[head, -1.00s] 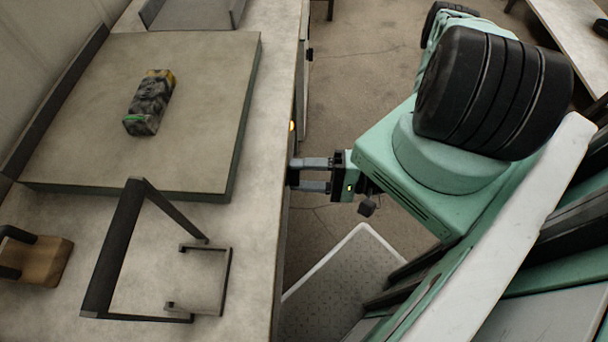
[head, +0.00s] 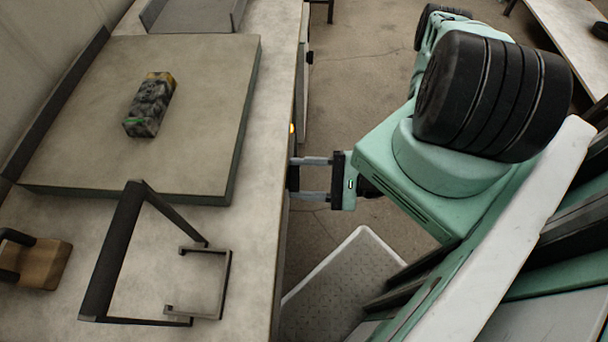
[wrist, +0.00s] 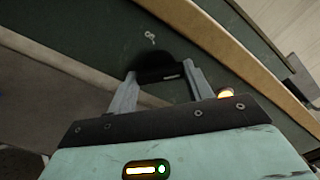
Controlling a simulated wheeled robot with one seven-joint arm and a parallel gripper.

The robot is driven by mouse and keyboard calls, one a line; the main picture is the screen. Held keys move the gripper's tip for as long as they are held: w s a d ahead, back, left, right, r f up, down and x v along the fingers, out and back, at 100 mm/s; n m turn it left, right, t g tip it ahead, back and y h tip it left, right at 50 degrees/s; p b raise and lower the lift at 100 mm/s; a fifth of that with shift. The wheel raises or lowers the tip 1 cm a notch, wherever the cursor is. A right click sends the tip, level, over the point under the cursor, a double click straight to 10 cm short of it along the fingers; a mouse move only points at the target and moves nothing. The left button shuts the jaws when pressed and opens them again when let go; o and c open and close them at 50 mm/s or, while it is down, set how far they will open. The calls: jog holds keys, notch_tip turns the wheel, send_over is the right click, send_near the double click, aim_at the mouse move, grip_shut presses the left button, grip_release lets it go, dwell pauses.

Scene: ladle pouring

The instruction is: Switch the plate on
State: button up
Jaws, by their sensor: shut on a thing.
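The plate (head: 75,75) is a broad grey slab with dark green sides on the worktop, seen at the upper left in the head view. A dark knob (wrist: 158,74) sticks out of the dark green front panel (wrist: 75,30) under the worktop. My gripper (wrist: 161,80) is shut on the knob, one finger on each side. In the head view my gripper (head: 299,178) reaches the counter's front from the right, and the knob is mostly hidden. A small amber lamp (wrist: 225,93) glows beside the knob; it also shows in the head view (head: 292,128).
A dark and yellow block (head: 150,105) lies on the plate. A dark angled frame (head: 115,255) and a U-shaped bracket (head: 228,275) stand on the worktop, with a wooden block (head: 45,265) with a dark handle at far left. A grey tray (head: 190,18) is at the back.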

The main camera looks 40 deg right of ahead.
dwell(0.4)
jog(key=o, duration=1)
jog(key=b+v, duration=0.1)
jog(key=v, duration=1.6)
jog(key=shift+s+d+r+b, duration=0.1)
jog(key=shift+s+d+b, duration=0.05)
jog(key=shift+d+b, duration=0.15)
jog(key=shift+a, duration=0.1)
